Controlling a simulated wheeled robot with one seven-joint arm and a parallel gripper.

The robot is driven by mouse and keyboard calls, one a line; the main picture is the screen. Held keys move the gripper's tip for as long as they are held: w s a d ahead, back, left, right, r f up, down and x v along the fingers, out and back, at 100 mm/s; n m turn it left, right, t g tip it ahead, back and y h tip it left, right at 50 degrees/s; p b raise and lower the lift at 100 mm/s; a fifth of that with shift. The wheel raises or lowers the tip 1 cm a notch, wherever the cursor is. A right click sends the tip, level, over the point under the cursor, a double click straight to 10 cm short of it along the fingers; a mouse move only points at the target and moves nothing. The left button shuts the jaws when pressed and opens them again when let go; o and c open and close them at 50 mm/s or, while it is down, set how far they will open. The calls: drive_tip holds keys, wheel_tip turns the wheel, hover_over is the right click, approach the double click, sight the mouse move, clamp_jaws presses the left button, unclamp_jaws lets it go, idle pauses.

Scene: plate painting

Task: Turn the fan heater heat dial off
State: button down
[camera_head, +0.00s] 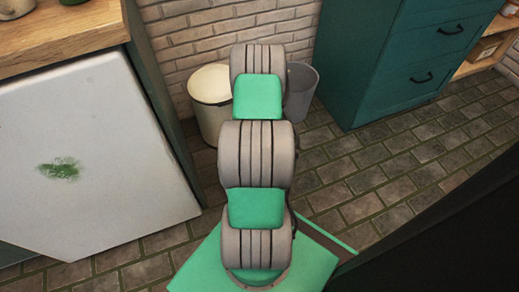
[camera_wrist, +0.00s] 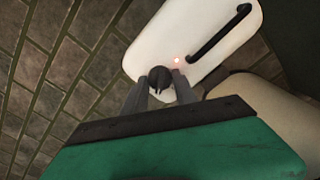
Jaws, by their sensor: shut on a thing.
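The fan heater (camera_wrist: 210,30) shows in the wrist view as a white rounded body with a dark bar handle (camera_wrist: 220,35) and a small glowing red light (camera_wrist: 177,60). A dark round dial (camera_wrist: 159,76) sits at its near edge. My gripper (camera_wrist: 160,86) has its two grey fingers on either side of the dial and is shut on it. The dial's marking and setting cannot be read. In the head view my arm hides the heater and my gripper.
A cream bin (camera_head: 210,105) and a grey bin (camera_head: 301,90) stand by the brick wall. A teal drawer cabinet (camera_head: 400,70) is at right, a white panel (camera_head: 95,150) under a wooden counter (camera_head: 60,35) at left. Tiled floor (camera_head: 380,180) is clear at right.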

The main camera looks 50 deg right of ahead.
drive_tip(key=n+p, duration=0.1)
drive_tip(key=n, duration=0.4)
drive_tip(key=n+p, duration=0.1)
drive_tip(key=n, duration=0.5)
idle(0.6)
drive_tip(key=c, duration=1)
unclamp_jaws()
drive_tip(key=shift+o, duration=0.2)
wheel_tip(320, 180, up, 8)
drive_tip(key=p, duration=0.3)
drive_tip(key=shift+f, duration=0.1)
